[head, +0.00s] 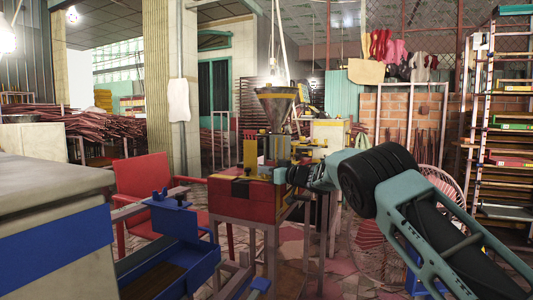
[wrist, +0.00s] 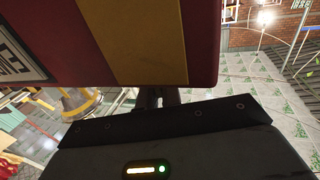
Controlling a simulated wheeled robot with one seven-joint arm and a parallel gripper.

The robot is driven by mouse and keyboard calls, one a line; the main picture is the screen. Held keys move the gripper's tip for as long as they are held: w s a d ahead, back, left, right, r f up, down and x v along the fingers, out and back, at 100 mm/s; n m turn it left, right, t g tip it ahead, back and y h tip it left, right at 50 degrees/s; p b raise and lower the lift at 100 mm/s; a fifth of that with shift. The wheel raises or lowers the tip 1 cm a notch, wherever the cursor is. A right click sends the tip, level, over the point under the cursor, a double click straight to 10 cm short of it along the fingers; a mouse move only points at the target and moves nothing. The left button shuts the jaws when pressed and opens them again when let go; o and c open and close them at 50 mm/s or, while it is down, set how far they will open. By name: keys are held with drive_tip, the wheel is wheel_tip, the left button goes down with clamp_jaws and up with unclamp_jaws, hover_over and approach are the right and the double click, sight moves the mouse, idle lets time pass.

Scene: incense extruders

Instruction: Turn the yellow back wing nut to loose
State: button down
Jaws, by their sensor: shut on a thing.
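The red and yellow extruder (head: 237,194) stands mid-picture in the head view, with a metal funnel (head: 277,101) above it. My gripper (head: 282,175) reaches in from the right and is at the right side of the machine's upper part. In the wrist view a red block with a yellow band (wrist: 145,40) fills the top, close to my gripper (wrist: 157,97). The dark fingers show only as a small patch beyond the gripper body. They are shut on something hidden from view. I cannot make out the yellow back wing nut in either view.
A blue extruder (head: 180,232) with a blue wing nut (head: 159,195) is at the front left, beside a grey-topped counter (head: 50,185). A red chair (head: 143,177) stands behind it. A shelf rack (head: 500,130) is at the right. Tiled floor shows between them.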

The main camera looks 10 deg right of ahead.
drive_tip(key=shift+r+n+g+y+p, duration=0.1)
drive_tip(key=shift+n+g+y+p, duration=1.3)
drive_tip(key=shift+p, duration=1.5)
drive_tip(key=shift+a+f+n+g+y+p, duration=0.1)
drive_tip(key=shift+f+n+g+y+p, duration=0.1)
drive_tip(key=shift+n+g+y+p, duration=0.9)
drive_tip(key=c, duration=1.6)
unclamp_jaws()
drive_tip(key=shift+m+p, duration=0.3)
drive_tip(key=shift+p, duration=0.05)
drive_tip(key=shift+r, duration=0.1)
drive_tip(key=shift+s+d, duration=0.2)
drive_tip(key=shift+d, duration=0.4)
drive_tip(key=shift+p+v, duration=0.5)
drive_tip(key=shift+v, duration=2.6)
drive_tip(key=shift+s, duration=0.1)
